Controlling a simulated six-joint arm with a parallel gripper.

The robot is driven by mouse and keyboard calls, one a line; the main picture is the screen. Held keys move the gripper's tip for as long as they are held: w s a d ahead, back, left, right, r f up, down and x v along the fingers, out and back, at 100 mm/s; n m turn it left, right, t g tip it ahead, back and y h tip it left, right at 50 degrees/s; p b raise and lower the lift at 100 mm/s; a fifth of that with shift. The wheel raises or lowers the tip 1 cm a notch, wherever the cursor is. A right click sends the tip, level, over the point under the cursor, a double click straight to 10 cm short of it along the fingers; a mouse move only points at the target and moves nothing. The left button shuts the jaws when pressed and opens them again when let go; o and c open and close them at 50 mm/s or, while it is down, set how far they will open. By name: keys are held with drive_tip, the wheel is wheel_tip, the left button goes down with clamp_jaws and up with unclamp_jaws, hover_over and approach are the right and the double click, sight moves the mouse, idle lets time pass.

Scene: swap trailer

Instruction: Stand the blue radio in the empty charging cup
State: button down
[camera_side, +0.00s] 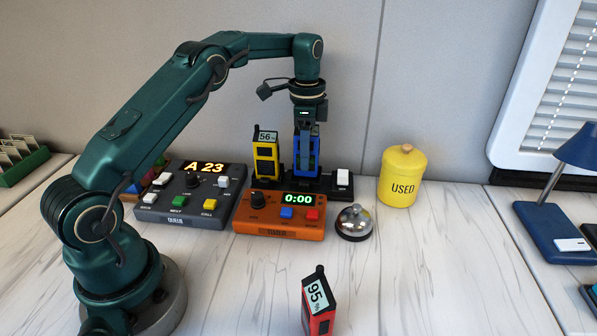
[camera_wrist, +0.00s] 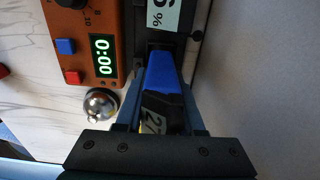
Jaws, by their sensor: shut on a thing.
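The blue radio (camera_side: 317,158) is upright in my gripper (camera_side: 306,146), over the right part of the black charging dock (camera_side: 330,186). In the wrist view the blue radio (camera_wrist: 166,72) lies between the two fingers, its small display facing the camera. Its lower end meets the dark dock at the cup's place. The cup is mostly hidden by the radio and the orange timer, so I cannot tell whether the radio is fully seated. A yellow radio (camera_side: 266,152) reading 56% stands in the dock just left of my gripper.
An orange timer (camera_side: 277,222) and a silver bell (camera_side: 354,222) stand in front of the dock. A white switch (camera_side: 343,178) is at its right. A grey queue panel (camera_side: 188,205) is left; a yellow jar (camera_side: 402,177) right. A red radio (camera_side: 319,302) stands in front.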

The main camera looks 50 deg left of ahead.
drive_tip(key=shift+f, duration=0.8)
drive_tip(key=shift+r, duration=0.2)
drive_tip(key=shift+r, duration=0.65)
drive_tip(key=shift+f, duration=0.8)
idle(0.7)
drive_tip(key=c, duration=0.8)
unclamp_jaws()
